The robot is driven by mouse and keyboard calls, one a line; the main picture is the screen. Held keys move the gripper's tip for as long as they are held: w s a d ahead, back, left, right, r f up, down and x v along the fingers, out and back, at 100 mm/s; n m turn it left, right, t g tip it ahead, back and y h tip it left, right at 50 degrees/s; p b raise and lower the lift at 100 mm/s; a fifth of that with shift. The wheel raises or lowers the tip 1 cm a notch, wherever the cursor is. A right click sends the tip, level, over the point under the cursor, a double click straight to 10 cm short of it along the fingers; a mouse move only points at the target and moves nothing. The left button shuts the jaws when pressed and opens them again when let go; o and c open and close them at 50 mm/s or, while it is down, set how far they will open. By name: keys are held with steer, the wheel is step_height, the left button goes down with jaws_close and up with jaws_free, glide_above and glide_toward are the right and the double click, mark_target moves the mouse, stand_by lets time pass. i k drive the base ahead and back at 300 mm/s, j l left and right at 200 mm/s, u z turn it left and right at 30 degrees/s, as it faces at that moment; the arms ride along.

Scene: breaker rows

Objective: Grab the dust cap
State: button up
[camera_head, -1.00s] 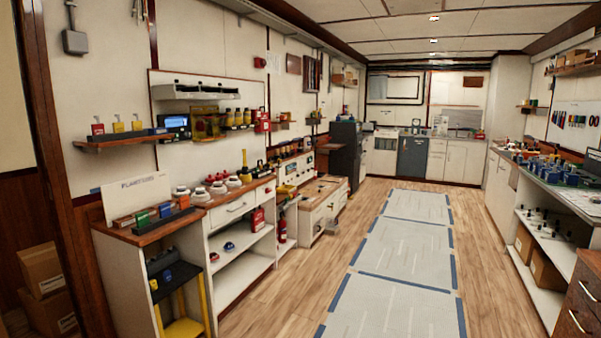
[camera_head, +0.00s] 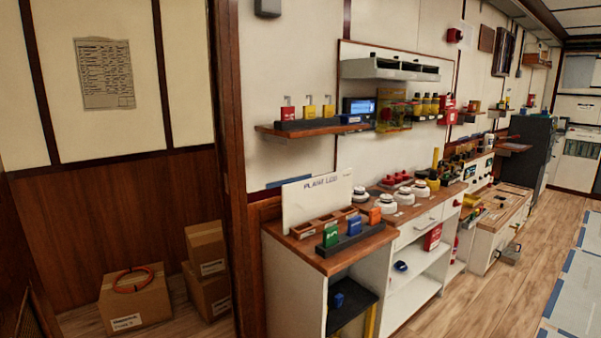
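I cannot tell for certain which thing is the dust cap. Several white round domed pieces (camera_head: 404,196) stand on the wooden counter (camera_head: 318,262) along the left wall, with small red round pieces (camera_head: 388,182) behind them. A small blue rounded piece (camera_head: 400,266) lies on the white shelf below the counter. These are too small to identify surely. My gripper is not in view.
Colored blocks in a black tray (camera_head: 352,244) and a white sign (camera_head: 317,200) stand on the counter's near end. Cardboard boxes (camera_head: 135,305) sit on the floor left of a wooden post (camera_head: 232,180).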

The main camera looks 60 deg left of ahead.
mark_target(398, 179)
steer(key=u, duration=1.3)
steer(key=i+l+z, duration=0.25)
steer(key=i+l, duration=0.15)
steer(key=i+l+z, duration=0.25)
steer(key=i, duration=0.4)
steer(key=i+l+z, duration=0.25)
steer(key=i, duration=0.3)
steer(key=i+z, duration=0.2)
steer(key=i, duration=0.35)
steer(key=i+l+u, duration=0.1)
steer(key=i, duration=1.8)
steer(key=i+j+u, duration=0.1)
steer(key=i+u, duration=0.35)
steer(key=i+l+u, duration=0.1)
steer(key=i+u, duration=0.4)
steer(key=i+l+u, duration=0.45)
steer(key=i, duration=0.15)
steer(key=u, duration=0.4)
steer(key=j+u, duration=0.15)
steer(key=u, duration=0.65)
steer(key=j+u, duration=0.1)
steer(key=u, duration=0.35)
steer(key=k+j+u, duration=0.2)
steer(key=k+u, duration=0.15)
steer(key=i+l, duration=0.2)
steer(key=l, duration=0.2)
steer(key=i+l, duration=0.15)
steer(key=l, duration=0.25)
